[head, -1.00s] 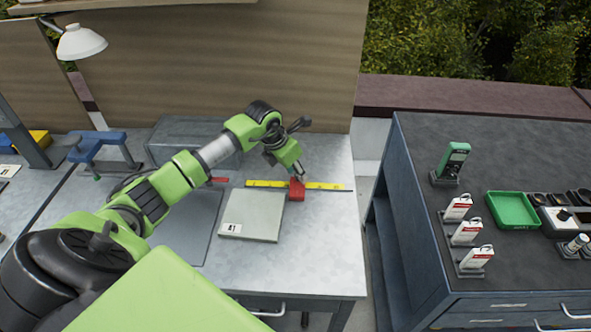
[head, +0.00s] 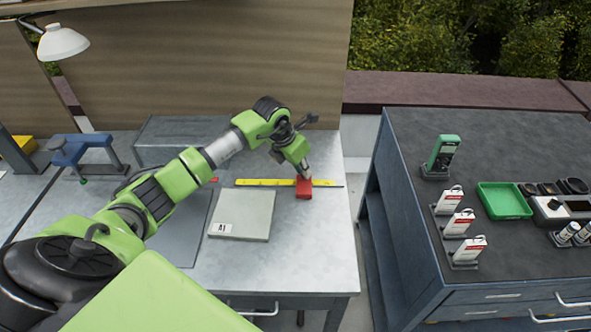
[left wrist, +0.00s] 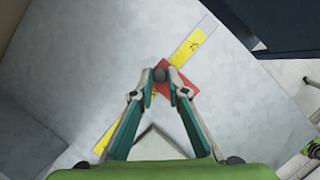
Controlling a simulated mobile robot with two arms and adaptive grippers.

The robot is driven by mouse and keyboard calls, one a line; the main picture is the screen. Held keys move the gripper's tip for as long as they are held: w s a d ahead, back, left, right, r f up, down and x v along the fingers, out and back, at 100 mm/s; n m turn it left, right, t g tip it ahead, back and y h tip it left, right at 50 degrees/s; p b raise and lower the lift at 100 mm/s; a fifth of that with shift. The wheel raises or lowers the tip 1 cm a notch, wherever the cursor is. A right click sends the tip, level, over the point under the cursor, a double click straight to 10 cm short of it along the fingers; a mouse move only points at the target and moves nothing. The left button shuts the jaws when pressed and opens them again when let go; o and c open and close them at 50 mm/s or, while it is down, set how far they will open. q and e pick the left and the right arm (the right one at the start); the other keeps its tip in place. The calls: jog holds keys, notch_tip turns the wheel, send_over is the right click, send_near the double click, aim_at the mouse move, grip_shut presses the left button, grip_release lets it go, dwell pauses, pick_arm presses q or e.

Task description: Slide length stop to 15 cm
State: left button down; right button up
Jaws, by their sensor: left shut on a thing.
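The red length stop (head: 304,192) sits on the yellow ruler strip (head: 258,183) on the metal bench, right of the strip's middle. The ruler also shows in the left wrist view (left wrist: 186,48), with a printed 25 near its far end. My left gripper (head: 305,177) reaches down to the stop. In the left wrist view its fingertips (left wrist: 160,75) are shut on the stop's dark round knob, above the red body (left wrist: 163,91). The marks under the stop are too small or hidden to read. My right gripper is not in view.
A grey plate labelled A1 (head: 243,214) lies just in front of the ruler. A grey box (head: 178,140) stands behind, near my left arm. A blue clamp (head: 85,150) is at the left. A gap separates the bench from the dark cabinet (head: 415,215) at right.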

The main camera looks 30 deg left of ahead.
pick_arm(q)
jog(key=shift+s+a, duration=0.15)
jog(key=shift+a, duration=0.1)
jog(key=c, duration=2)
grip_release()
jog(key=shift+s+a, duration=0.1)
jog(key=shift+a, duration=0.1)
jog(key=shift+d, duration=0.1)
jog(key=shift+r, duration=0.25)
jog(key=v, duration=1.1)
jog(key=shift+s+r, duration=0.15)
jog(key=shift+r, duration=0.1)
